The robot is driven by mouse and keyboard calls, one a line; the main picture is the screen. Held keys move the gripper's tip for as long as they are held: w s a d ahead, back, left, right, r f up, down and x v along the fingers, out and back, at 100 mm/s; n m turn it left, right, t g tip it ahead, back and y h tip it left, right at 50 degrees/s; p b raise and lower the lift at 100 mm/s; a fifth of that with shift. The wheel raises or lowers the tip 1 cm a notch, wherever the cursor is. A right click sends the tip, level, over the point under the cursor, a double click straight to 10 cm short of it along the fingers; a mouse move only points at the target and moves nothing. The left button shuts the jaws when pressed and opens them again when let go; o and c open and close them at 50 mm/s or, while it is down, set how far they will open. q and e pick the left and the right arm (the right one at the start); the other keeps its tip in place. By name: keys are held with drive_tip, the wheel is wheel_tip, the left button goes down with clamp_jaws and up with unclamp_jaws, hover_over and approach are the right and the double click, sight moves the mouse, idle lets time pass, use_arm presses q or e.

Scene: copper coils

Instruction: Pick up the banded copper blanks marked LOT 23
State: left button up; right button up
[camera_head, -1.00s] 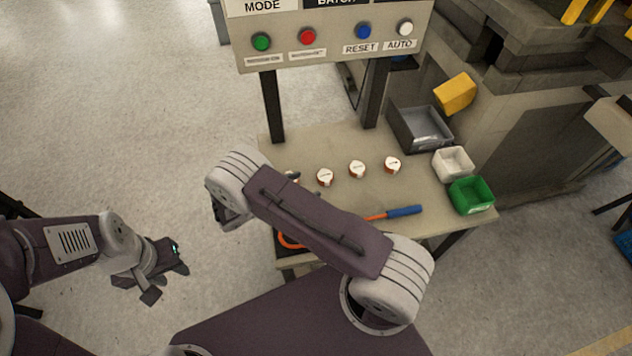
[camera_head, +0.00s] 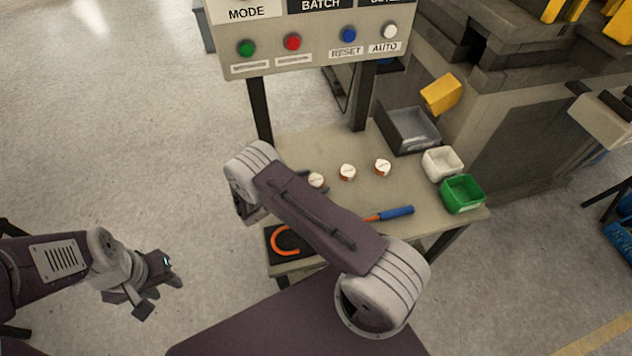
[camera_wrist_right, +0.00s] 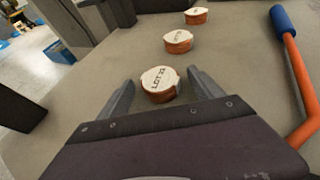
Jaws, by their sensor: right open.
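Several white-topped copper blanks with orange-brown sides stand on the bench. In the head view I see a left blank (camera_head: 316,180), a middle blank (camera_head: 347,172) and a right blank (camera_head: 382,167). In the right wrist view the nearest blank (camera_wrist_right: 160,82) has a top reading LOT and a number in the twenties; its last digit is unclear. My right gripper (camera_wrist_right: 160,76) is open, with one finger on each side of that blank. Two more blanks stand beyond it. My right arm hides part of the bench in the head view. My left gripper (camera_head: 162,292) is open and empty, away from the bench.
A blue-handled tool (camera_head: 396,213) with an orange shaft lies on the bench (camera_head: 440,218). A grey tray (camera_head: 408,128), a white bin (camera_head: 442,163) and a green bin (camera_head: 462,194) stand at the right. A button panel (camera_head: 320,45) rises behind.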

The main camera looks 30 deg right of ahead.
sight(315, 182)
drive_tip(key=c, duration=1.6)
drive_tip(key=shift+r, duration=0.15)
drive_tip(key=shift+c, duration=0.2)
drive_tip(key=shift+r, duration=0.3)
drive_tip(key=r, duration=0.2)
drive_tip(key=r+p, duration=0.1)
drive_tip(key=r, duration=0.1)
drive_tip(key=shift+s+d, duration=0.15)
drive_tip(key=shift+d, duration=0.2)
drive_tip(key=s+d+r+p, duration=0.1)
drive_tip(key=s+d+r, duration=0.3)
drive_tip(key=d, duration=0.6)
wheel_tip(315, 182, up, 2)
drive_tip(key=shift+r, duration=0.1)
